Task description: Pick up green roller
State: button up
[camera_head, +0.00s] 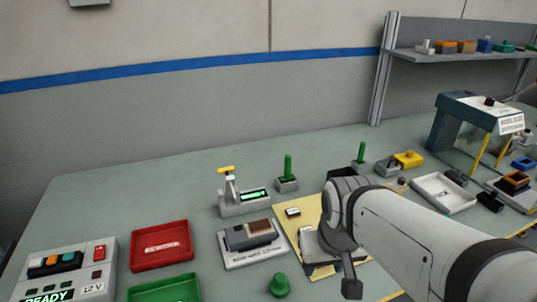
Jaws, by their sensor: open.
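Two upright green rods stand in small grey holders on the bench: a nearer green rod (288,167) left of my arm and a farther green rod (361,152) behind it. A squat green knob-shaped piece (279,286) stands at the front edge of the picture. I cannot tell which of these is the green roller. My gripper (332,278) hangs low over the yellow mat (290,219), right of the green knob-shaped piece. It is open, partly hidden by my wrist, and apart from all the green pieces.
A red tray (161,246) and green tray (165,289) lie left, beside a grey control box (70,272). A grey fixture (252,243) and a yellow-handled clamp (241,200) stand mid-bench. A white tray (444,194) and blue-grey stand (468,120) are right. The back left bench is clear.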

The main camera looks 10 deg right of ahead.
aim_at(287, 178)
jog(key=u, duration=1.5)
jog(key=k, duration=1.1)
jog(key=z, duration=1)
jog(key=i, duration=1)
jog(key=z, duration=0.05)
